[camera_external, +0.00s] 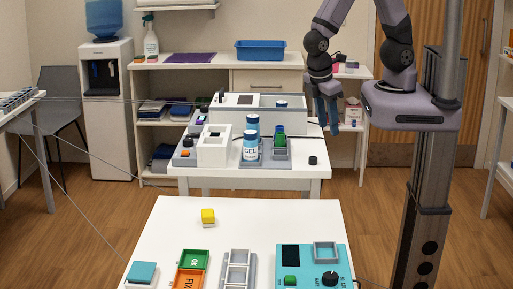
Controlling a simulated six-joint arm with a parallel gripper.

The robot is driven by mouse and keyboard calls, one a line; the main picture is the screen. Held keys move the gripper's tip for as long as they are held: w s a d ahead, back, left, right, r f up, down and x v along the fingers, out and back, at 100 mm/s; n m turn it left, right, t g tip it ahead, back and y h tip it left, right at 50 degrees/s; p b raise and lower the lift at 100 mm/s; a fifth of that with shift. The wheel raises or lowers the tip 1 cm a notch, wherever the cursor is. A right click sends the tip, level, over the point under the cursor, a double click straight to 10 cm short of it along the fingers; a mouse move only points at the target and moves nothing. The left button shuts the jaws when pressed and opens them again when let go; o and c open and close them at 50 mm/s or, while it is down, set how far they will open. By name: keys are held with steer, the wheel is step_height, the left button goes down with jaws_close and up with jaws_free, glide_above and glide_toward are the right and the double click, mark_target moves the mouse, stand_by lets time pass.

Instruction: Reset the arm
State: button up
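My gripper (328,112) hangs at the upper right of the view, fingers pointing down. It is beside the right end of the back table (305,180), seemingly above floor level with nothing visible below it. Its blue-grey fingers look close together, but I cannot tell whether they are open or shut. I see no object in it. My arm folds down from its mount on the column at the right.
The back table holds a GEL bottle (250,147) and white machines (213,148). Thin cables run at left.

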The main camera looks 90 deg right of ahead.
steer(key=d+r+m, duration=0.1)
steer(key=m, duration=0.1)
steer(key=d+m+t+y, duration=0.1)
steer(key=d+m, duration=0.1)
steer(key=w+d+r+m+t+y+b, duration=0.1)
steer(key=d, duration=0.1)
steer(key=shift+w+r+m, duration=0.1)
steer(key=shift+r+m, duration=0.25)
steer(key=shift+m, duration=0.05)
